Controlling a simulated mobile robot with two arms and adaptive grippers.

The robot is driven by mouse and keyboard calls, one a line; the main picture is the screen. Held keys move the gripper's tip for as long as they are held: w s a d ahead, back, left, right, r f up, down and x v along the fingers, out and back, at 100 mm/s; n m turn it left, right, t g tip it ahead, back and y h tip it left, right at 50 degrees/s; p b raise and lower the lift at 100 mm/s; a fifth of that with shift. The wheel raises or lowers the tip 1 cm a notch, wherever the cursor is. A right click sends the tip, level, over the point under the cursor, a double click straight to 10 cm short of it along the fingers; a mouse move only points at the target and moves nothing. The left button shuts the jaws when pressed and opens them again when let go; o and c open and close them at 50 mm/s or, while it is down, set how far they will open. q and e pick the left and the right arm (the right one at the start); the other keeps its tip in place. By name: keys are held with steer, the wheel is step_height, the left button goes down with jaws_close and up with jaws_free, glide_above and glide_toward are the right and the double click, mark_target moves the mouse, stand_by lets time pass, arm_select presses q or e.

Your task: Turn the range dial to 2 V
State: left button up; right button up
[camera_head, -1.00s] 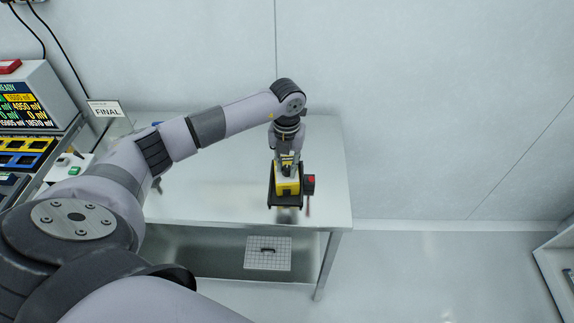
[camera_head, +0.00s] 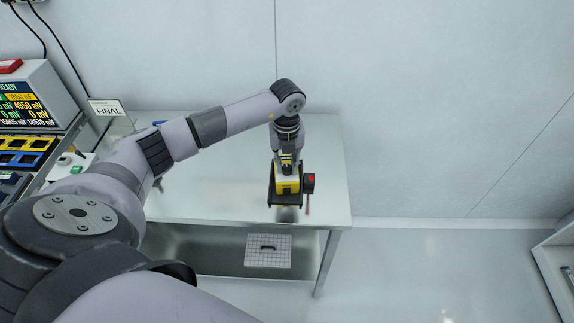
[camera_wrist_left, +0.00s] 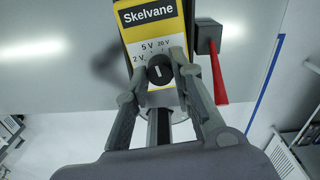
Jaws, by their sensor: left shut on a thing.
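A yellow and black meter labelled "Skelvane" (camera_wrist_left: 152,20) fills the upper middle of the left wrist view; the yellow meter (camera_head: 287,186) stands in a dark holder over the table in the head view. Its round black range dial (camera_wrist_left: 159,72) has a white pointer mark that looks close to upright. The labels 5 V and 20 V are above it and 2 V is to its left. My left gripper (camera_head: 287,164) is shut on the dial, with its fingers on either side. The dial is hidden in the head view. My right gripper is not in view.
A black box with a red lever (camera_wrist_left: 214,62) sits at the meter's right side, close to the fingers. The metal table (camera_head: 225,205) is mostly clear around the meter. Instruments with a lit display (camera_head: 25,108) and a "FINAL" sign (camera_head: 107,111) stand at the left.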

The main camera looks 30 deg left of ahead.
arm_select(q)
steer(key=shift+n+p, duration=0.4)
steer(key=shift+n, duration=1.2)
steer(key=shift+s+r+n+p, duration=0.1)
steer(key=shift+n+p, duration=0.45)
steer(key=shift+n, duration=1.15)
steer(key=o, duration=0.6)
steer(key=shift+r+p, duration=2.05)
steer(key=shift+r, duration=0.4)
